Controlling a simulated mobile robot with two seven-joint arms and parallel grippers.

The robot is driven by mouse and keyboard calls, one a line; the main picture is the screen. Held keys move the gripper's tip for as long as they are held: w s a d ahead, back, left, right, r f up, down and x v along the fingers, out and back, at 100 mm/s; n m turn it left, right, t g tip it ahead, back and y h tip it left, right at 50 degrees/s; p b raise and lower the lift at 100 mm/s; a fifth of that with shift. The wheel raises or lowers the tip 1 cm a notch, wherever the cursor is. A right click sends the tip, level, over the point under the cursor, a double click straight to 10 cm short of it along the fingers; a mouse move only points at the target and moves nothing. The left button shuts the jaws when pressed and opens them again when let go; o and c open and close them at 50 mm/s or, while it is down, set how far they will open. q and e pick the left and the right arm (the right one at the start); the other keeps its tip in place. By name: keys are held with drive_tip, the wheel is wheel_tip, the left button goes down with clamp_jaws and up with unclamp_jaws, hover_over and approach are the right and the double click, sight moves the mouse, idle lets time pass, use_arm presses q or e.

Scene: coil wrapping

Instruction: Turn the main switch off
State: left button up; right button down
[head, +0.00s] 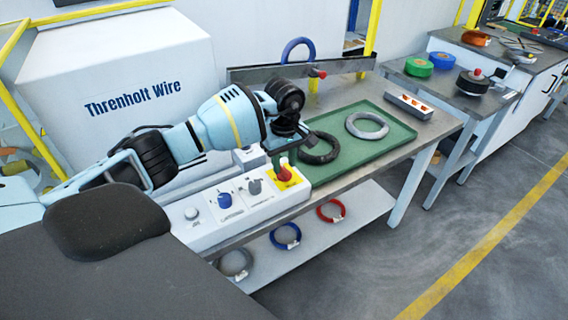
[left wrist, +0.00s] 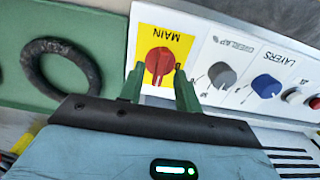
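The main switch is a red rotary knob on a yellow plate (head: 297,182) at the right end of the white control panel (head: 252,203). In the left wrist view the red knob (left wrist: 160,60) sits under the label MAIN. My left gripper (left wrist: 159,72) points at it, with one green finger on each side of the knob's lower edge. The fingers look apart from each other with nothing clamped; whether they touch the knob cannot be told. In the head view my left wrist hangs over the panel and partly hides the knob. My right gripper is not in view.
Grey and blue knobs (head: 224,200) sit beside the switch. A green tray (head: 385,155) holds a black coil (head: 320,148) and a grey coil (head: 367,125). A white Threnholt Wire machine (head: 120,60) stands behind. Blue and red coils (head: 331,210) lie on the lower shelf.

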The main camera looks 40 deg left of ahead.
use_arm(q)
drive_tip(key=shift+f, duration=0.55)
clamp_jaws()
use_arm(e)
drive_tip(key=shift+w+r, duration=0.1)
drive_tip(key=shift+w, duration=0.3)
